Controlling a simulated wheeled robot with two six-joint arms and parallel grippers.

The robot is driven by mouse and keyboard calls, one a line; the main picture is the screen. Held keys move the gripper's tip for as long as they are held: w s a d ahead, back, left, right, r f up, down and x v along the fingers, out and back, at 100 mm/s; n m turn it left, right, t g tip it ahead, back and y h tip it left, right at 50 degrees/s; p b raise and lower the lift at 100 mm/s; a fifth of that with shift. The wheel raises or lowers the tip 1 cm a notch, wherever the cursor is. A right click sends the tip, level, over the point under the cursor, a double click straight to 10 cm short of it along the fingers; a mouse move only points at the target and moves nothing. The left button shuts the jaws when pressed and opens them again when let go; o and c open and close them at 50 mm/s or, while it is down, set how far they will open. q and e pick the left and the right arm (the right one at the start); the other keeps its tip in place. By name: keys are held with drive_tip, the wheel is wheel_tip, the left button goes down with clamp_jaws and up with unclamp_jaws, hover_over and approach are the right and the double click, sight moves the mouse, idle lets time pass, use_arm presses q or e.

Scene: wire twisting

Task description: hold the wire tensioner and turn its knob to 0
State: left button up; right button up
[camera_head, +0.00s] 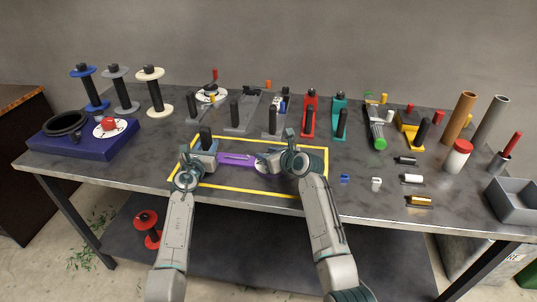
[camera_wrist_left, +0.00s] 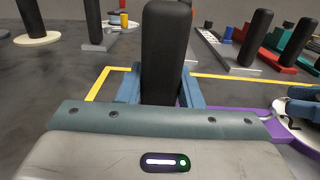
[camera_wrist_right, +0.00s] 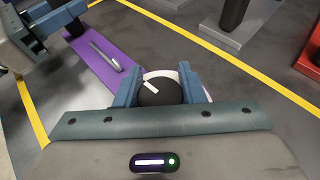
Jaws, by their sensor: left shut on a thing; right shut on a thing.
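The wire tensioner is a purple bar (camera_head: 237,159) lying inside the yellow-outlined area of the table. Its upright black handle (camera_wrist_left: 165,45) is at its left end. My left gripper (camera_head: 206,147) is shut on this handle, with a blue finger on each side. At the right end is a white dial (camera_head: 260,168) with a round black knob (camera_wrist_right: 160,93). My right gripper (camera_head: 270,160) is shut on the knob from above. A white pointer mark (camera_wrist_right: 151,85) shows on the knob, slanting to the upper left in the right wrist view.
Several black-handled tools stand just behind, including a red one (camera_head: 309,118) and a teal one (camera_head: 338,119). Small parts (camera_head: 413,179) lie to the right. A blue base (camera_head: 88,140) stands at left.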

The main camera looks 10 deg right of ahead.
drive_tip(key=n+g+y, duration=0.1)
drive_tip(key=n, duration=0.1)
drive_tip(key=n+g+y, duration=0.4)
drive_tip(key=shift+s+a, duration=0.25)
drive_tip(key=shift+s, duration=0.05)
drive_tip(key=n+g, duration=0.1)
drive_tip(key=n+g+y, duration=0.1)
drive_tip(key=g, duration=0.1)
drive_tip(key=n+g, duration=0.1)
drive_tip(key=n, duration=0.1)
drive_tip(key=shift+s+a+g+y, duration=0.15)
drive_tip(key=shift+s+g+y, duration=0.1)
drive_tip(key=shift+g+y, duration=0.05)
drive_tip(key=shift+s+f+n+g, duration=0.1)
drive_tip(key=shift+s+n+g, duration=0.05)
drive_tip(key=shift+n+g, duration=0.65)
drive_tip(key=shift+s, duration=0.1)
drive_tip(key=o, duration=1)
drive_tip(key=v, duration=1.2)
drive_tip(key=shift+w+f, duration=0.15)
drive_tip(key=shift+w, duration=0.05)
